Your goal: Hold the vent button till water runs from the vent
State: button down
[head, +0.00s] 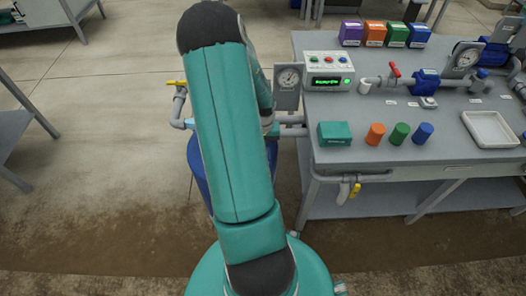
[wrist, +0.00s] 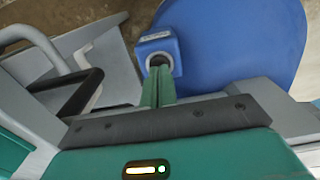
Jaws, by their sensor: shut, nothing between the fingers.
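In the wrist view my gripper (wrist: 160,74) is shut and empty, its two green fingers together. The fingertips are at the round grey ring (wrist: 149,61) on a small blue block (wrist: 155,42) with a label; this looks like the vent button housing. The fingers cover part of the ring's dark centre, so I cannot tell whether they touch or press the button. I see no running water, and cannot pick out the vent outlet. In the head view my arm hides the gripper and the block.
A blue drum (head: 200,172) stands behind my arm, left of the grey bench (head: 460,163). A pipe with a yellow handle (head: 177,83) rises beside it. A gauge (head: 289,78) and a control box (head: 328,80) with a green display are right of my arm.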

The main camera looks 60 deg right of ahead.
jog(key=shift+f, duration=0.6)
jog(key=shift+r, duration=0.1)
dwell(4.5)
jog(key=shift+r, duration=3.45)
